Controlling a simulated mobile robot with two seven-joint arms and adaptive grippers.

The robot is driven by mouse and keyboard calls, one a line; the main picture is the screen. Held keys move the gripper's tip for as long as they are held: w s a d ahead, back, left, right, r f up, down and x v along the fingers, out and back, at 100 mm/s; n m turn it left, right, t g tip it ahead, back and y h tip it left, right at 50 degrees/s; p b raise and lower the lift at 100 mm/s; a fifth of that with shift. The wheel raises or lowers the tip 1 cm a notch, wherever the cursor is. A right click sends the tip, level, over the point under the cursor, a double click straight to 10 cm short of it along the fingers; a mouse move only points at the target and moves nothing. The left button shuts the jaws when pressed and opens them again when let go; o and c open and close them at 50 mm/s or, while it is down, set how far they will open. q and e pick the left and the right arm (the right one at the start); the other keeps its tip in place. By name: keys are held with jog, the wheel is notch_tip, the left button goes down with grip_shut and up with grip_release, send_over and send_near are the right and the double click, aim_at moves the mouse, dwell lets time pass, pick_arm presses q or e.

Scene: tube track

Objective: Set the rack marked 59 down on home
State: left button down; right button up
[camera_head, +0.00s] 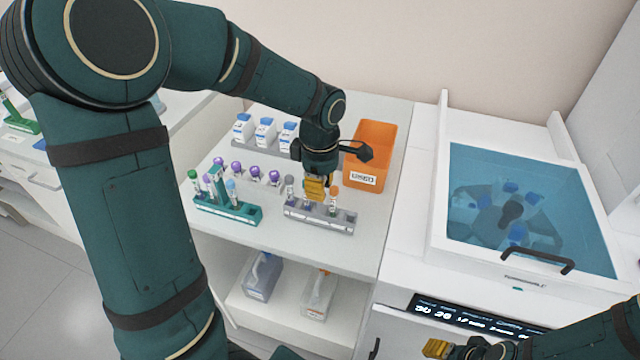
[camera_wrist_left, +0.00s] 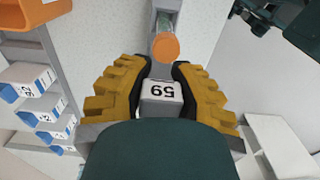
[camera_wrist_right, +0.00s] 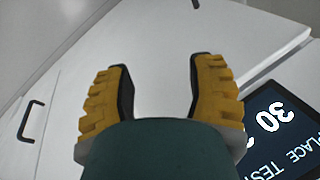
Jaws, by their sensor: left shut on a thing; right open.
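The grey rack marked 59 (camera_head: 320,215) is at the front right of the white bench in the head view, with an orange-capped tube (camera_head: 334,196) and a grey-capped tube (camera_head: 290,186) in it. My left gripper (camera_head: 316,188) is shut on its upright handle. In the left wrist view the 59 label (camera_wrist_left: 160,92) sits between the yellow fingers. Whether the rack touches the bench I cannot tell. No spot marked home is readable. My right gripper (camera_head: 437,348) is open and empty; the right wrist view shows its spread fingers (camera_wrist_right: 158,85).
A green rack (camera_head: 228,209) with tubes stands left of the grey rack. Behind are several purple-capped tubes (camera_head: 254,173), white bottles (camera_head: 265,132) and an orange bin (camera_head: 370,150). A centrifuge with a blue lid (camera_head: 530,200) stands right. Bare bench lies in front of the racks.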

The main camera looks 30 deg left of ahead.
pick_arm(q)
jog(key=shift+f+b, duration=0.3)
jog(key=shift+f, duration=0.05)
dwell(0.3)
jog(key=c, duration=0.8)
grip_release()
jog(key=shift+r, duration=0.1)
notch_tip(320, 180, up, 12)
jog(key=shift+f, duration=0.1)
dwell(0.7)
